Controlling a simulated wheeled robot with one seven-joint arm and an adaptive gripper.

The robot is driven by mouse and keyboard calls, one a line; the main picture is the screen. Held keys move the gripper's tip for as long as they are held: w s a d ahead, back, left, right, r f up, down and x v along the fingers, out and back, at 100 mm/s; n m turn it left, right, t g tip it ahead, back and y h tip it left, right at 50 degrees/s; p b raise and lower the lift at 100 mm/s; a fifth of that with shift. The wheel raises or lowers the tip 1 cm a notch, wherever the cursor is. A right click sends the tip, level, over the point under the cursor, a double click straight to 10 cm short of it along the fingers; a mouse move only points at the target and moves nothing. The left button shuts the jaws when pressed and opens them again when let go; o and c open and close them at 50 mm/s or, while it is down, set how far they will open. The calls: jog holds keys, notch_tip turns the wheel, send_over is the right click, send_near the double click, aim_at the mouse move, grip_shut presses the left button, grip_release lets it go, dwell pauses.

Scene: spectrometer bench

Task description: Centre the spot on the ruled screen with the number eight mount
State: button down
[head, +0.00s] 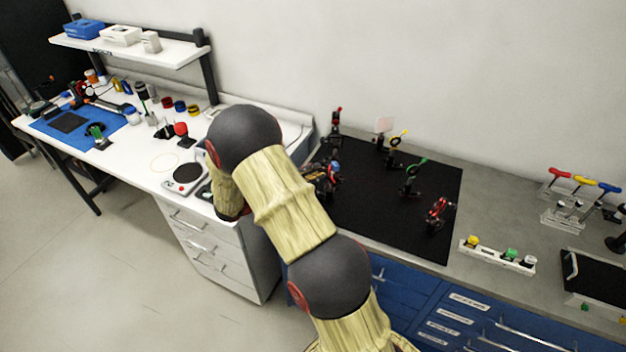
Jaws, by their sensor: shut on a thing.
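The ruled screen is probably the small pale card (384,124) standing at the back of the black optical board (385,215); its rulings and any spot are too small to make out. My gripper (324,180) is at the board's left side, partly hidden behind my own arm. It is shut on a small dark mount (334,167), with bits of red and blue showing there. The mount's number cannot be read, and the exact contact is too small to see.
On the board stand a red-topped post (335,127), a yellow ring mount (397,141), a green ring mount (413,172) and a red mount (437,213). A white strip with coloured knobs (497,256) lies to the right. The board's front middle is bare.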

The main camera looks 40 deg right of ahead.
jog(key=shift+s+f+m+b, duration=0.1)
jog(key=shift+f+m+b, duration=0.1)
jog(key=shift+m+b, duration=0.65)
jog(key=c, duration=1.9)
grip_release()
jog(key=shift+r, duration=0.1)
jog(key=shift+o, duration=0.4)
jog(key=shift+a, duration=0.15)
jog(key=w+a, duration=0.2)
jog(key=a, duration=0.9)
jog(key=shift+w+a, duration=0.25)
jog(key=shift+a, duration=0.05)
